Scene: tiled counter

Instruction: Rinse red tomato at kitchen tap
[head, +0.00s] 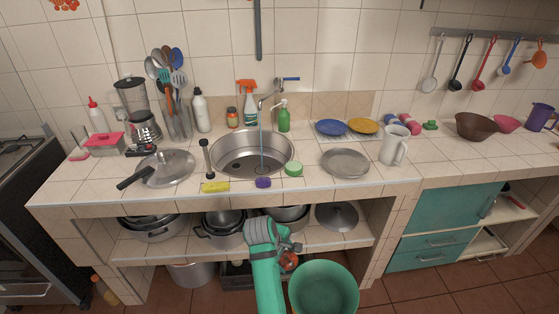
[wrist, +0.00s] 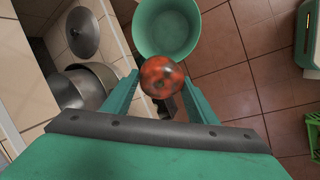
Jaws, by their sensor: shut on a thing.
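My gripper (head: 287,254) is shut on the red tomato (head: 289,262), below the counter's front edge and just left of the green bucket. In the wrist view the tomato (wrist: 161,76), red with dark patches, sits between the two fingertips of my gripper (wrist: 160,84). The round metal sink (head: 227,164) is set in the counter, above and beyond my gripper. The tap (head: 268,98) stands behind the sink, and a thin stream of water appears to fall from it into the basin.
The green bucket (head: 325,284) stands on the floor; it also shows in the wrist view (wrist: 141,28). Pots (head: 222,237) fill the shelf under the counter (head: 140,178). A yellow sponge (head: 215,187), purple sponge (head: 263,182) and green sponge (head: 293,169) lie along the sink's front.

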